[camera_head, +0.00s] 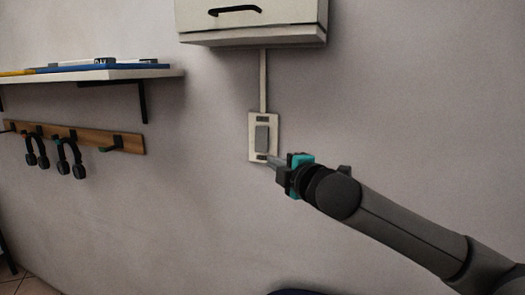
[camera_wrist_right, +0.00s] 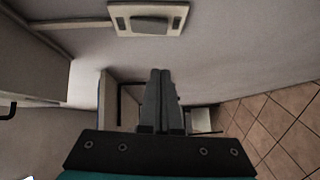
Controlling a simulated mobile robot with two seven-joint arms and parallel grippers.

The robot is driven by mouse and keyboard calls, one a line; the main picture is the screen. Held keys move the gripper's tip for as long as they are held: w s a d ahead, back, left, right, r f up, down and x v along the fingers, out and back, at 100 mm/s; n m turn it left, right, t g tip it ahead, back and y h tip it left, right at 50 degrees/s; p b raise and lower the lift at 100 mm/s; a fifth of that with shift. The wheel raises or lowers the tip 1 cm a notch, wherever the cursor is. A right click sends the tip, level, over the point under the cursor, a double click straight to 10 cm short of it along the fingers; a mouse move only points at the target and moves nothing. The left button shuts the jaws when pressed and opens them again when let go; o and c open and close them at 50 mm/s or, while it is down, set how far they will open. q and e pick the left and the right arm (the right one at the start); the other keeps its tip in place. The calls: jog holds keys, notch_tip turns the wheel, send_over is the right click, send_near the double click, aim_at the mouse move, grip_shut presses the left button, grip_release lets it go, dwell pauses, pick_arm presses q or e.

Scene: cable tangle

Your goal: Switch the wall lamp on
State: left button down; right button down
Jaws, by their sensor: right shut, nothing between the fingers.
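A white wall switch plate (camera_head: 252,123) with a grey rocker (camera_head: 262,139) is mounted on the wall in the head view, below a cabinet. The switch plate also shows at the top of the right wrist view (camera_wrist_right: 178,13), with its grey rocker (camera_wrist_right: 150,25). My right gripper (camera_head: 272,162) is shut and empty, its fingertips at the lower edge of the plate in the head view. I cannot tell whether they touch it. The shut fingers also show in the right wrist view (camera_wrist_right: 160,75), pointing away from the camera, apart from the plate in the picture. No lamp is visible. My left gripper is not in view.
A white cabinet (camera_head: 285,15) with a black handle hangs above the switch, joined by a white conduit (camera_head: 263,80). At left are a shelf (camera_head: 110,74) and a wooden hook rail (camera_head: 85,138) with headphones (camera_head: 70,158). The wall right of the switch is bare.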

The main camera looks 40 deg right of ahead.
jog(key=p, duration=0.2)
send_near(260, 149)
jog(key=shift+w+a, duration=1.15)
jog(key=shift+w, duration=0.95)
jog(key=shift+w+d+f+p, duration=0.15)
jog(key=shift+w+d, duration=0.2)
jog(key=shift+d, duration=0.25)
jog(key=shift+w+d+p, duration=0.2)
jog(key=shift+w+d, duration=0.15)
jog(key=shift+d, duration=0.25)
jog(key=shift+w+d+f+p, duration=0.15)
jog(key=shift+w+d, duration=0.2)
jog(key=shift+d, duration=0.2)
jog(key=shift+w+d+f+t+b, duration=0.15)
jog(key=shift+d+f+t+b, duration=0.15)
jog(key=shift+b, duration=0.45)
jog(key=shift+r, duration=0.2)
